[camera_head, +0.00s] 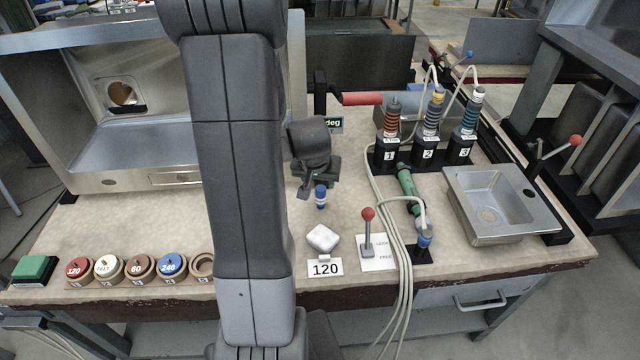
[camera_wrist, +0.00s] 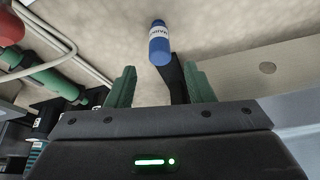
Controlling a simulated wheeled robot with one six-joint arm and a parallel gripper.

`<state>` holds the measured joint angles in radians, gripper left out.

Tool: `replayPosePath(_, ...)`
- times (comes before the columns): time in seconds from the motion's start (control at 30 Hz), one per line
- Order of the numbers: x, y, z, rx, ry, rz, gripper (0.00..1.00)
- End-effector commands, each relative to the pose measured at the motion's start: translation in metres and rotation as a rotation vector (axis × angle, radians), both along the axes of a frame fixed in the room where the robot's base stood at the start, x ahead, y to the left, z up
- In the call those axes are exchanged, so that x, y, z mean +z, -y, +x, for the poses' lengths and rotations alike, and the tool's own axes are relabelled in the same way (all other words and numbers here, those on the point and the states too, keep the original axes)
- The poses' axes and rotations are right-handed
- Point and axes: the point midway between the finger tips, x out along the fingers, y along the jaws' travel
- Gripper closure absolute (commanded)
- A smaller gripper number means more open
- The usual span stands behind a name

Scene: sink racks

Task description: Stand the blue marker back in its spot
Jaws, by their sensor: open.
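A small blue marker (camera_head: 320,190) with a white band is near the middle of the bench, just below my gripper (camera_head: 313,180). In the wrist view the blue marker (camera_wrist: 159,45) shows ahead of the gap between the green fingers. My gripper (camera_wrist: 160,84) is open, with nothing visibly clamped between its fingers. A dark strip shows just behind the marker in the wrist view; I cannot tell what it is. Whether the marker touches the bench is unclear in the head view. No spot clearly marked for it can be made out.
A white block (camera_head: 322,238) sits behind a "120" card (camera_head: 325,268). A red-knobbed lever (camera_head: 368,232) and a green tool (camera_head: 408,188) with cables stand to the right. Numbered holders (camera_head: 425,158) and a sink (camera_head: 497,200) lie farther right. Several round discs line the front left.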

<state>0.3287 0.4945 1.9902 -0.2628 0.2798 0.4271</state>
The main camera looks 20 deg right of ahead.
Motion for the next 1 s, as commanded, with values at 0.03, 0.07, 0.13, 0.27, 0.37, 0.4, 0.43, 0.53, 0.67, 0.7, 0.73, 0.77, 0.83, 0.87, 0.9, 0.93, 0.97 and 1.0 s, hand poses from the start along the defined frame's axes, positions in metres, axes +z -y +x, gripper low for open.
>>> replayPosePath(0.03,0.009,-0.001,-0.002,0.0,0.003,-0.002,0.52)
replayPosePath(0.07,0.012,-0.002,-0.004,0.0,0.003,-0.001,0.52)
replayPosePath(0.13,0.019,-0.004,-0.007,0.0,0.002,0.0,0.52)
replayPosePath(0.27,0.029,-0.006,-0.01,0.0,0.001,0.0,0.52)
replayPosePath(0.37,0.033,-0.007,-0.012,-0.001,0.001,0.0,0.52)
replayPosePath(0.4,0.034,-0.007,-0.013,-0.001,0.001,0.0,0.52)
replayPosePath(0.43,0.035,-0.007,-0.013,-0.001,0.0,0.0,0.52)
replayPosePath(0.53,0.035,-0.007,-0.013,0.0,-0.001,0.0,0.52)
replayPosePath(0.67,0.035,-0.007,-0.013,0.0,-0.001,0.0,0.52)
replayPosePath(0.7,0.035,-0.007,-0.013,0.0,-0.001,0.0,0.52)
replayPosePath(0.73,0.035,-0.007,-0.013,0.0,-0.001,0.0,0.52)
replayPosePath(0.77,0.035,-0.007,-0.013,0.0,-0.001,0.0,0.52)
replayPosePath(0.83,0.033,-0.007,-0.012,0.0,-0.001,0.0,0.52)
replayPosePath(0.87,0.032,-0.007,-0.012,0.0,-0.001,0.0,0.52)
replayPosePath(0.9,0.03,-0.006,-0.011,0.0,-0.002,0.0,0.52)
replayPosePath(0.93,0.027,-0.006,-0.011,0.0,-0.003,0.001,0.52)
replayPosePath(0.97,0.025,-0.005,-0.01,-0.001,-0.004,0.0,0.52)
replayPosePath(1.0,0.021,-0.005,-0.009,0.0,-0.005,0.0,0.52)
